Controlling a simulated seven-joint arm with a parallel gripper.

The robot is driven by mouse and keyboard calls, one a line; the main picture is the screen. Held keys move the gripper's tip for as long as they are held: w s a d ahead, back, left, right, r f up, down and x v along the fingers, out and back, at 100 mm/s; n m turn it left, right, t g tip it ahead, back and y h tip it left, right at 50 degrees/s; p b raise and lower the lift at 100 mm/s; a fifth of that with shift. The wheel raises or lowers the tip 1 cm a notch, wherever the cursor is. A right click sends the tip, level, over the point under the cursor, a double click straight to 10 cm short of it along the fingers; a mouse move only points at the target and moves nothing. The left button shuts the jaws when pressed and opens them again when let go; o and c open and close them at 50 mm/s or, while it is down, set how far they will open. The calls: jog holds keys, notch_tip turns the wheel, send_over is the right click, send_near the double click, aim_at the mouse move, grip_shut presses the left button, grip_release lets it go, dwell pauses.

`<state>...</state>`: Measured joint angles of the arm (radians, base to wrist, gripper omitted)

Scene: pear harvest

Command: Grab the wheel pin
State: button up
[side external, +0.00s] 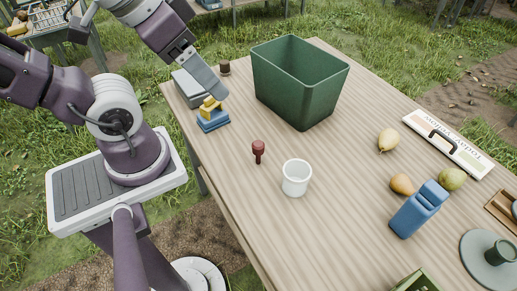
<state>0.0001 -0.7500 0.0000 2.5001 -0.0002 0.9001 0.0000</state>
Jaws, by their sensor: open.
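A small dark red pin with a wide rounded head (258,150) stands upright on the wooden table, just left of a white cup; it looks like the wheel pin. My gripper (212,88) is above the table's left part, to the upper left of the pin and well apart from it. It is open, with nothing seen held in it. Its fingers are seen side-on, so the gap between them is hidden.
The white cup (296,178) stands close to the pin. A green bin (298,85) stands behind. A yellow and blue object (212,117) and a grey box (187,90) lie near my gripper.

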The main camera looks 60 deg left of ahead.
jog(key=shift+c, duration=0.4)
jog(key=m+g+y, duration=0.1)
jog(key=m+g, duration=0.3)
jog(key=m, duration=0.9)
send_over(258, 163)
notch_tip(258, 163, down, 15)
jog(key=f+m, duration=0.2)
jog(key=f, duration=0.2)
jog(key=f+m+g, duration=0.1)
jog(key=f+m, duration=0.1)
jog(key=f, duration=0.2)
jog(key=f+m+h, duration=0.1)
jog(key=f+m, duration=0.2)
jog(key=f, duration=0.1)
jog(key=shift+w+g, duration=0.25)
jog(key=shift+g, duration=0.05)
jog(key=f, duration=0.7)
jog(key=shift+a+f, duration=0.2)
jog(key=shift+a, duration=0.05)
grip_shut()
